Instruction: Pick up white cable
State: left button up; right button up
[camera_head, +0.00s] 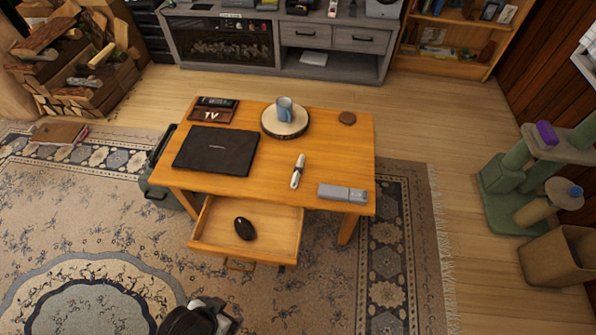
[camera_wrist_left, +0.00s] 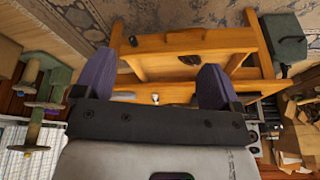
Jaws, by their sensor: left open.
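A slim white item with a dark band (camera_head: 297,171), possibly the white cable, lies on the wooden table (camera_head: 270,165), right of the laptop; I cannot tell for sure that it is a cable. A small white item (camera_wrist_left: 155,98), probably the same one, shows in the left wrist view between the fingers. My left gripper (camera_head: 205,315) is at the bottom edge of the head view, in front of the table and apart from it. In the left wrist view its purple fingers (camera_wrist_left: 154,75) are spread and empty. My right gripper is not in view.
A black laptop (camera_head: 216,151), a grey case (camera_head: 342,192) and a blue mug (camera_head: 284,109) on a wood slice share the table. The front drawer (camera_head: 277,230) is pulled out, with a dark oval object (camera_head: 244,229) inside. A cat tree (camera_head: 510,175) stands right.

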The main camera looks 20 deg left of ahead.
pick_arm(q)
jog(key=c, duration=0.5)
